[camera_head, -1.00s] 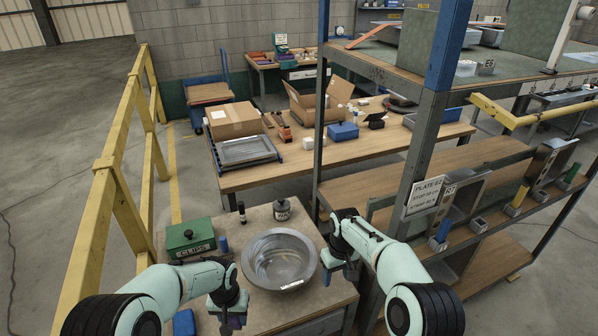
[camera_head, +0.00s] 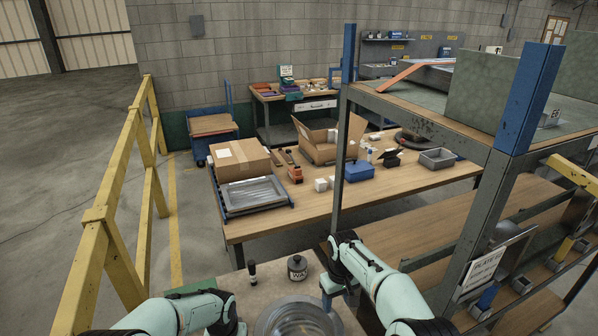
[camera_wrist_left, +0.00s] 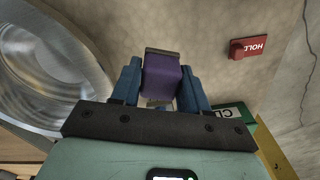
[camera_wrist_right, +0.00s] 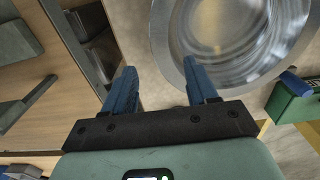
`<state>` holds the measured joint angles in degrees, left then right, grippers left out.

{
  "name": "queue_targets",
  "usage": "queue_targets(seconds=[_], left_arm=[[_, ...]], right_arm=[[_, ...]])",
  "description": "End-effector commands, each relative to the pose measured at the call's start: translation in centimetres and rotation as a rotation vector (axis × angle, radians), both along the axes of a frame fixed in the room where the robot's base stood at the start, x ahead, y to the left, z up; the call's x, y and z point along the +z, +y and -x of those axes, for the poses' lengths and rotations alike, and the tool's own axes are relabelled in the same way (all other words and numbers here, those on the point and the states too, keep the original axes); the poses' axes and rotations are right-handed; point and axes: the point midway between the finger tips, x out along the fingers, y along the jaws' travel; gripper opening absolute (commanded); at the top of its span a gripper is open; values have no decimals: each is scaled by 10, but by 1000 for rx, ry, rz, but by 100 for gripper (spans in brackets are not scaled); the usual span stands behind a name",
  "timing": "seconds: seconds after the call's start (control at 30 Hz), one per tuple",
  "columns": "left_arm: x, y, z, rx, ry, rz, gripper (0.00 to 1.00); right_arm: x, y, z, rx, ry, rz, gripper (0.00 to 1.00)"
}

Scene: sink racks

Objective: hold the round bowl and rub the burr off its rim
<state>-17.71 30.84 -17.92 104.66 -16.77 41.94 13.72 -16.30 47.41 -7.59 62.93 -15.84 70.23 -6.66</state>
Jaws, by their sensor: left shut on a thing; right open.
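The round metal bowl (camera_head: 300,318) stands on the small bench at the bottom of the head view, its near part cut off. It also shows in the left wrist view (camera_wrist_left: 35,75) and the right wrist view (camera_wrist_right: 225,40). I cannot make out a burr on its rim. My left gripper (camera_wrist_left: 160,75) is shut on a purple block (camera_wrist_left: 161,77), beside the bowl; in the head view it is mostly out of frame. My right gripper (camera_wrist_right: 158,78) is open at the bowl's right side, one finger overlapping the rim in the right wrist view; contact is unclear.
A dark bottle (camera_head: 297,268) and a small black bottle (camera_head: 252,273) stand behind the bowl. A green box (camera_wrist_right: 291,103) and a red tag (camera_wrist_left: 250,46) are on the bench top. A shelf post (camera_head: 341,155) rises near my right arm. A yellow railing (camera_head: 110,222) runs left.

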Motion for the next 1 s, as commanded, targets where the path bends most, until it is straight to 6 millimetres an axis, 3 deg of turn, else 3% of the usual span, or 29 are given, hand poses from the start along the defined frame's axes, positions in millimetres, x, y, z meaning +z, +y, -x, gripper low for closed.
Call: queue_targets(seconds=[0.27, 0.5, 0.73, 1.0], left_arm=[[-29, 0, 19, 0, 29, 0, 20], [-30, 0, 20, 0, 30, 0, 20], [-32, 0, 21, 0, 31, 0, 20], [-32, 0, 21, 0, 31, 0, 20]], right_arm=[[-48, 0, 4, 0, 7, 1, 57], [-75, 0, 2, 0, 5, 1, 57], [-90, -1, 1, 0, 3, 1, 57], [-92, -1, 1, -1, 4, 2, 57]])
